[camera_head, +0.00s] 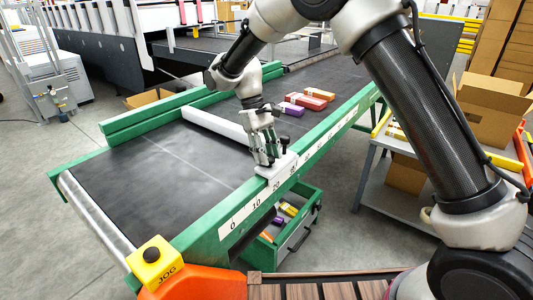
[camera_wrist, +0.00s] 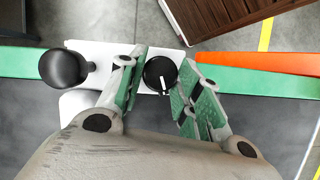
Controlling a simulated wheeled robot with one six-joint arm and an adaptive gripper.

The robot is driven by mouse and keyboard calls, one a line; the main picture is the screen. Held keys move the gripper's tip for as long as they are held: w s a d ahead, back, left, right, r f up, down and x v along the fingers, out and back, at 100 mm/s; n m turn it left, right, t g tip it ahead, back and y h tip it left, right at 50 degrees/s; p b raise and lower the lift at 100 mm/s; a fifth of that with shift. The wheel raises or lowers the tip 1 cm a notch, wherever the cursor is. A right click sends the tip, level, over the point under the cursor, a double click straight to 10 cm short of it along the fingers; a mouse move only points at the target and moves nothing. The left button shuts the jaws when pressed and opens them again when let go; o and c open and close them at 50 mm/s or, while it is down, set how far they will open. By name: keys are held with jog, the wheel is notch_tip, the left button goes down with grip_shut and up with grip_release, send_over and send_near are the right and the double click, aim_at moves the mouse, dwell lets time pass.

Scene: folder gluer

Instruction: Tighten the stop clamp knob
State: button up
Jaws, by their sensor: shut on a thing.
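The stop clamp knob (camera_wrist: 159,75) is black and round, with a white line on its top pointing nearly straight up and down in the wrist view. It sits on the white stop block (camera_head: 279,168) on the green rail. My gripper (camera_wrist: 162,82) is shut on the knob, one finger on each side; in the head view the fingers (camera_head: 267,158) come down at the block and hide the knob. A black ball handle (camera_wrist: 63,68) stands on the same block to the left, clear of the fingers; it also shows in the head view (camera_head: 284,141).
A white stop bar (camera_head: 213,124) lies across the dark belt (camera_head: 150,185). The green rail carries a number scale (camera_head: 256,204). Several small cartons (camera_head: 306,103) lie on the belt beyond. A yellow JOG button box (camera_head: 152,262) is at the near corner. A green drawer (camera_head: 293,236) hangs open below.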

jog(key=o, duration=1)
jog(key=shift+o, duration=0.2)
jog(key=v, duration=1.2)
jog(key=shift+w, duration=0.1)
